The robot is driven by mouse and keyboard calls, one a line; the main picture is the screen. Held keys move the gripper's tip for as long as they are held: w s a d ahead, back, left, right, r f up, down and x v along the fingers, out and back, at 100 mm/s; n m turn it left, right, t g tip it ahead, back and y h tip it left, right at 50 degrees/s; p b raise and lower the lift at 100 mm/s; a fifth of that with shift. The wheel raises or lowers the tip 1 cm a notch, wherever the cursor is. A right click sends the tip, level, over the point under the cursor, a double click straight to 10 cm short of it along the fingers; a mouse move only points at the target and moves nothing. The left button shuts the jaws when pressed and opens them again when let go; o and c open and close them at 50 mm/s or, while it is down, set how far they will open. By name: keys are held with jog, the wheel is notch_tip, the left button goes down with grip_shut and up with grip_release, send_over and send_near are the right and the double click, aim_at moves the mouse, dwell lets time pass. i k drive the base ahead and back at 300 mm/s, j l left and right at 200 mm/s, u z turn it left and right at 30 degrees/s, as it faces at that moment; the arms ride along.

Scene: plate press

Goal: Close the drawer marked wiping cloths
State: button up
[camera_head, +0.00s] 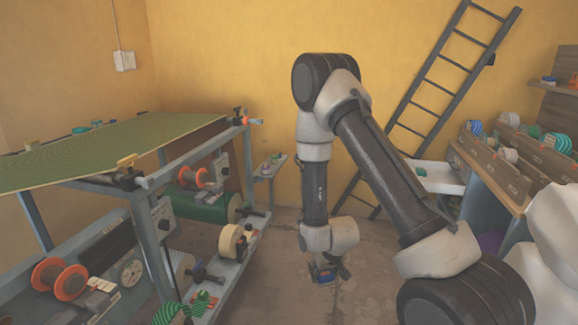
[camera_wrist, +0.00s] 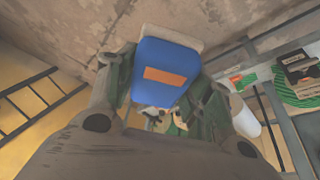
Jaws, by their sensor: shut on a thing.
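My gripper (camera_head: 335,262) hangs low over the floor in the middle of the head view. It is shut on a blue block-like thing with an orange patch and a pale edge (camera_wrist: 165,72), which sits between the two fingers in the wrist view. No drawer marked wiping cloths can be read in either view. A pale tray-like surface (camera_head: 442,180) juts out left of the right-hand bench; I cannot tell whether it is an open drawer. My gripper is apart from it.
A press frame (camera_head: 160,235) with a green-striped top and several spools stands at left. A bench (camera_head: 500,190) with brown bins and striped rolls stands at right. A ladder (camera_head: 428,105) leans on the yellow back wall. Concrete floor is clear between them.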

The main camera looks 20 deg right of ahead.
aim_at(436, 179)
jog(key=i+l+z, duration=0.2)
jog(key=i+z, duration=0.15)
jog(key=i, duration=0.15)
jog(key=i+z, duration=0.3)
jog(key=i, duration=0.2)
jog(key=i+z, duration=0.35)
jog(key=i, duration=0.15)
jog(key=i+j+z, duration=0.3)
jog(key=i, duration=0.2)
jog(key=i+j+z, duration=0.35)
jog(key=i, duration=0.15)
jog(key=i+j+z, duration=0.45)
jog(key=i, duration=0.35)
jog(key=i+j+z, duration=0.1)
jog(key=i+j, duration=0.25)
jog(key=i, duration=0.1)
